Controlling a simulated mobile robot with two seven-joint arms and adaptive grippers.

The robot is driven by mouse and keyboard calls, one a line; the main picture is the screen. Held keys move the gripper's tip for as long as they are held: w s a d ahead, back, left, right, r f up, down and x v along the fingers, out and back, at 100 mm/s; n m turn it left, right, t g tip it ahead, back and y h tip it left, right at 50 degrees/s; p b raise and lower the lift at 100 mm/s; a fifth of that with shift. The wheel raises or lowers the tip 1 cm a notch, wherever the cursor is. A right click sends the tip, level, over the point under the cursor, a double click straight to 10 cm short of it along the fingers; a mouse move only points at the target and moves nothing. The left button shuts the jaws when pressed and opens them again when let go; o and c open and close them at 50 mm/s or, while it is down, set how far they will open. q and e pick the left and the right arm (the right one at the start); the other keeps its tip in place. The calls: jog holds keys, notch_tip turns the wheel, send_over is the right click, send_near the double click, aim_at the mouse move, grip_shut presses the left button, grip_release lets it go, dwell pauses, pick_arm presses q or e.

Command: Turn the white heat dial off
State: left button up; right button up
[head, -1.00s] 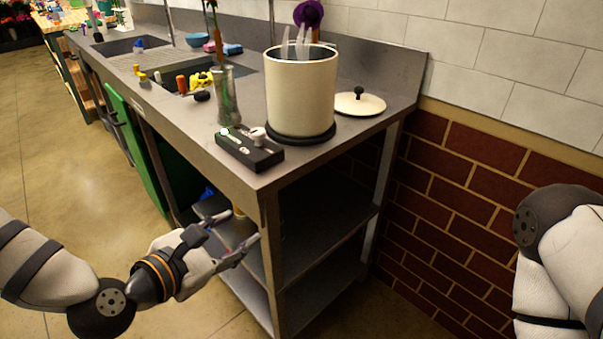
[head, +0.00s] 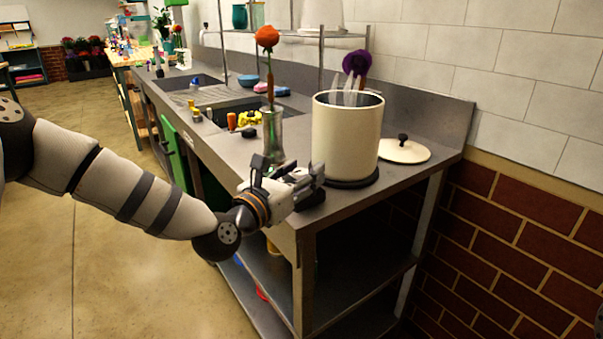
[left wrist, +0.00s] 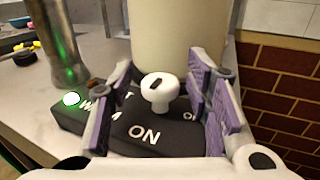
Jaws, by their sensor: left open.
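The white heat dial (left wrist: 160,88) stands on a black control box (left wrist: 125,147) in the left wrist view. The box carries white lettering, with "ON" on its near side and other words partly hidden by my fingers. A green light (left wrist: 71,98) glows at its left end. My left gripper (left wrist: 161,80) is open, with one purple-padded finger on each side of the dial. I cannot tell whether either finger touches it, nor which word the dial points at. In the head view my left gripper (head: 297,182) is over the box at the counter's front edge and hides most of it.
A cream pot (head: 346,135) with steam stands on a black burner right behind the box. Its lid (head: 404,150) lies to the right. A glass vase (head: 272,140) with an orange flower stands close left of my gripper. Sinks and small items lie farther left.

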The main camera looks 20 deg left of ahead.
pick_arm(q)
grip_shut()
